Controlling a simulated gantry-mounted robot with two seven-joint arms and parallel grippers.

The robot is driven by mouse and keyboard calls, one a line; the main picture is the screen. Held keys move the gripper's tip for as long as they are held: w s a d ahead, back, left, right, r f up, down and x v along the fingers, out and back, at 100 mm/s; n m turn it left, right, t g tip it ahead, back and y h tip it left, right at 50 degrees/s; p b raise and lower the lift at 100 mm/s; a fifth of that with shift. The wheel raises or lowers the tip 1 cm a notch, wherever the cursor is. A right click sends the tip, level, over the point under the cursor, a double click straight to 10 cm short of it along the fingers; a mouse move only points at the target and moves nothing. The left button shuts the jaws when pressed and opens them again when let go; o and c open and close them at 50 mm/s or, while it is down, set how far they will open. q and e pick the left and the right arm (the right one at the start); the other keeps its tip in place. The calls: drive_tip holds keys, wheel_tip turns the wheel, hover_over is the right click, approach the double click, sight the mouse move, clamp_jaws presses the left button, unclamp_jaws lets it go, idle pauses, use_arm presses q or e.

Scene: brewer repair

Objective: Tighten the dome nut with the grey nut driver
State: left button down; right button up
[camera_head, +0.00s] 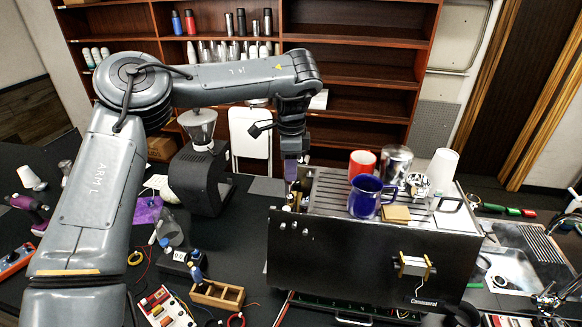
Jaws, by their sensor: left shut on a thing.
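My left gripper (292,160) points down over the left end of the brewer (350,255), a dark metal machine with a slatted top. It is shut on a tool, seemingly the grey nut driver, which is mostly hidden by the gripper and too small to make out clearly. Small brass and light fittings (293,197) show in the open left end of the brewer, just below the gripper. I cannot pick out the dome nut among them, nor tell whether the tool touches it. My right gripper is not in view.
A blue mug (364,199), a red cup (361,162) and a steel pitcher (396,165) stand on the brewer. A coffee grinder (200,180) stands left of it. A wooden organiser (217,295) and a red-and-white box (166,307) lie in front. Shelves (350,75) are behind.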

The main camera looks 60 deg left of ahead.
use_arm(q)
drive_tip(key=shift+f, duration=0.4)
drive_tip(key=shift+f+b, duration=0.7)
idle(0.5)
idle(0.3)
drive_tip(key=shift+r+m+p, duration=0.2)
drive_tip(key=shift+m+p, duration=0.4)
drive_tip(key=shift+p, duration=0.2)
drive_tip(key=m+p, duration=0.2)
drive_tip(key=shift+m, duration=0.3)
drive_tip(key=shift+f+m+p, duration=0.15)
drive_tip(key=shift+m+p, duration=0.15)
drive_tip(key=shift+m, duration=0.1)
